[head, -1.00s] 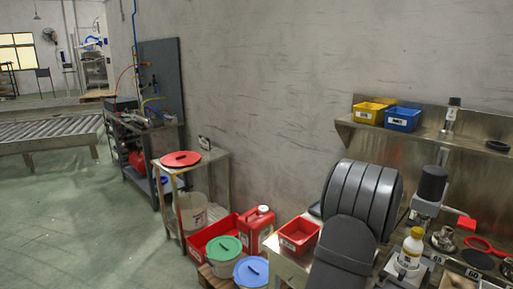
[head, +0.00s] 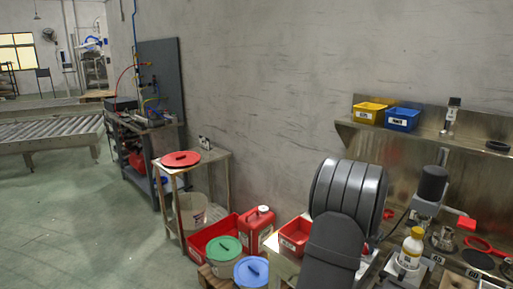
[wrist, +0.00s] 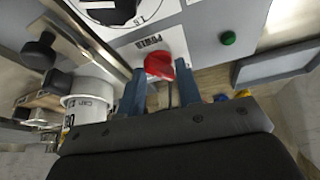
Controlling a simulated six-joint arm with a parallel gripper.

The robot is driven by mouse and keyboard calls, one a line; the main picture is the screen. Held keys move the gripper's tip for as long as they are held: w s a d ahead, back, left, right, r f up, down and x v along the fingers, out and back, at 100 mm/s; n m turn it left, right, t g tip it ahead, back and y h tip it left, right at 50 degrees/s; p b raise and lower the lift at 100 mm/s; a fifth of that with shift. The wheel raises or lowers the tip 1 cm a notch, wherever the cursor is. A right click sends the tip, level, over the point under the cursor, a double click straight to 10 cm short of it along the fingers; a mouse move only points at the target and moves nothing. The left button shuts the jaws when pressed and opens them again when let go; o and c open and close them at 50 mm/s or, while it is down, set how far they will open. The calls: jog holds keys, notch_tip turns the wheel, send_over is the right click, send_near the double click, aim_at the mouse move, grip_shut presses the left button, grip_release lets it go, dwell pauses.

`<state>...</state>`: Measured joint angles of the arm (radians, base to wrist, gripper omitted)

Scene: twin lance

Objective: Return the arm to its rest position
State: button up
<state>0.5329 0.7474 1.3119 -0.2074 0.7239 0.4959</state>
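My arm, with its dark ribbed links, fills the lower right of the head view, and my gripper is hidden there. In the wrist view my gripper (wrist: 160,68) shows two blue fingers spread apart, with no held object visible. A red knob (wrist: 159,65) on a light panel labelled "POWER" (wrist: 153,43) appears beyond and between the fingertips. I cannot tell how far it is from them.
A steel bench with a yellow-capped bottle (head: 411,249) is right of my arm. A red bin (head: 295,236) and a red jerrycan (head: 258,230) are left of it. Yellow (head: 369,113) and blue (head: 402,119) bins stand on the shelf. The left floor is open.

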jog(key=shift+w+a+m+g+h, duration=0.15)
jog(key=shift+m+g, duration=0.25)
jog(key=shift+m, duration=0.75)
jog(key=shift+w+d+m+g+h, duration=0.1)
jog(key=shift+m+g+h, duration=0.25)
jog(key=shift+m, duration=0.8)
jog(key=shift+s+r, duration=0.1)
jog(key=s+a+r+n+t+y, duration=0.1)
jog(key=s+a+r+n, duration=0.15)
jog(key=r+n, duration=0.4)
jog(key=s+a+r+n+t+y, duration=0.1)
jog(key=s+r+n+t, duration=0.2)
jog(key=r, duration=0.6)
jog(key=shift+m+g, duration=0.25)
jog(key=shift+g, duration=0.4)
jog(key=x, duration=1.1)
jog(key=s+x, duration=0.1)
jog(key=x, duration=0.4)
jog(key=shift+d+f, duration=0.2)
jog(key=shift+f, duration=0.3)
